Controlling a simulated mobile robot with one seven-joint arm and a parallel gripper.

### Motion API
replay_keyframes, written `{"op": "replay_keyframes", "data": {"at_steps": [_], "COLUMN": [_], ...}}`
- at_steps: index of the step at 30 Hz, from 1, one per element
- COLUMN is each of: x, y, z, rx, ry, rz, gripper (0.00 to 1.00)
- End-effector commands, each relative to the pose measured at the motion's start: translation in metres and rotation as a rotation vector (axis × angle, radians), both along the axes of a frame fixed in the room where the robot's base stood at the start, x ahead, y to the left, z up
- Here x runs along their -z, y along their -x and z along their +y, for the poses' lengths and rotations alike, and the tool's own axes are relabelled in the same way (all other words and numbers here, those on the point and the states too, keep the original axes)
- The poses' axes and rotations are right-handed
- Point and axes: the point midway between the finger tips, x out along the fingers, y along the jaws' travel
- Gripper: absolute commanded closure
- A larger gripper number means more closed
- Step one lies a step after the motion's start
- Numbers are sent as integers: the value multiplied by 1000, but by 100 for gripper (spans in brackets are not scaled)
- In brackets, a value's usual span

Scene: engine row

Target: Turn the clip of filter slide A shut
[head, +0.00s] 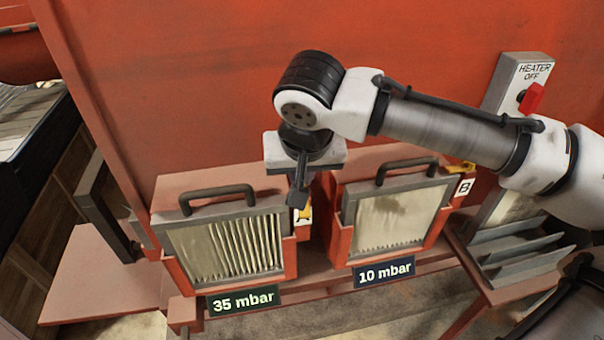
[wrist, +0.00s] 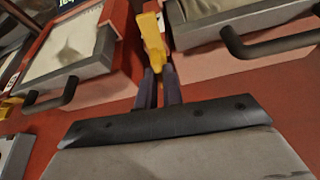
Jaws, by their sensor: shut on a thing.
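Filter slide A (head: 225,248) is the pleated filter in a grey frame at the left, seated in a red housing above a "35 mbar" sign. Its yellow clip (wrist: 152,42) is at the frame's edge, on the side facing slide B; in the head view it is mostly hidden behind my gripper, beside a partly covered label. My gripper (head: 298,196) points down there. In the wrist view its dark fingers (wrist: 158,88) are shut on the clip's near end. The clip's far end points away from the fingers; I cannot tell whether it overlaps the frame.
Filter slide B (head: 390,220), with its own yellow clip (head: 461,168) and "10 mbar" sign (head: 385,272), stands close at the right. Both slides have dark handles (head: 218,197) on top. A red wall rises behind. A heater box (head: 524,75) with a red switch is at the upper right.

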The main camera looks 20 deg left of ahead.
Motion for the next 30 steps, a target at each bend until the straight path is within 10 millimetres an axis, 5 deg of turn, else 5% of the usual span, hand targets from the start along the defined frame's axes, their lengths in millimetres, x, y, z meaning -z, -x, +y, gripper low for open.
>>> {"op": "replay_keyframes", "data": {"at_steps": [30], "x": [-1], "y": [0], "z": [6], "rx": [920], "ry": [-1], "rz": [-2], "gripper": [100]}}
